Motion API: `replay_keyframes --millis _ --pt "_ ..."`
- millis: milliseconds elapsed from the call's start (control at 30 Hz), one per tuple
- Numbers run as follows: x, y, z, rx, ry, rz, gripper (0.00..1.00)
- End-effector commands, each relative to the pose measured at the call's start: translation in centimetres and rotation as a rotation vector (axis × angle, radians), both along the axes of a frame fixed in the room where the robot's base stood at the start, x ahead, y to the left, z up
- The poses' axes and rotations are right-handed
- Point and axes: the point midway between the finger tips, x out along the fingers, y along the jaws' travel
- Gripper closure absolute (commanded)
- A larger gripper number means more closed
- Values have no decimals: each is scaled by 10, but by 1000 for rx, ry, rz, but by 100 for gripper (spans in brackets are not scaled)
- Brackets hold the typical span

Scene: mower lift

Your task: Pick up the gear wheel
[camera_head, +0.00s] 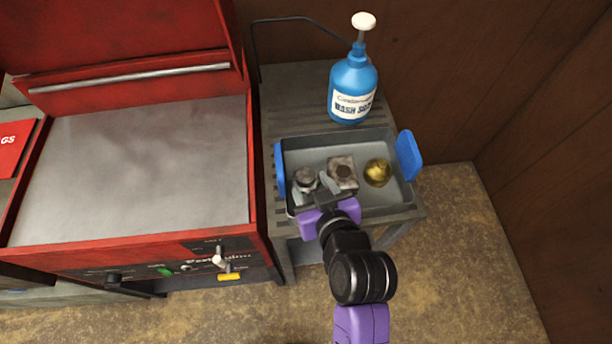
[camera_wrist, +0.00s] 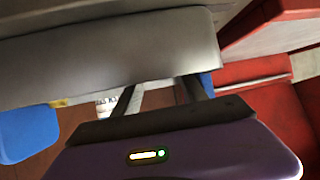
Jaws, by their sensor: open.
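A grey tray (camera_head: 322,145) with blue handles holds three parts. A small round grey metal part (camera_head: 306,177), perhaps the gear wheel, lies at the left; its teeth are too small to make out. A square metal block with a dark round centre (camera_head: 342,170) lies in the middle, and a round brass-coloured part (camera_head: 377,172) at the right. My gripper (camera_head: 314,188) is open at the near left side of the tray, its fingers beside the round grey part and partly hiding it. In the wrist view my fingers (camera_wrist: 158,93) are apart, with a large blurred grey surface across the top.
A blue pump bottle (camera_head: 353,88) stands behind the tray on the dark slatted bench (camera_head: 290,90). A red machine with a flat grey basin (camera_head: 150,165) stands close on the left. A brown wall is behind, and open floor (camera_head: 470,260) lies to the right.

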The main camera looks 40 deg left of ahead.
Motion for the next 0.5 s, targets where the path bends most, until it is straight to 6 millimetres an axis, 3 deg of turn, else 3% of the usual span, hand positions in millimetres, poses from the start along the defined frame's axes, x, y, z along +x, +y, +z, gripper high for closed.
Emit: replay_keyframes --millis 200,467,500 --pt "10 18 -10 -1 0 0 50" --pt "11 19 -12 0 -1 0 50" --pt "11 19 -12 0 -1 0 56"
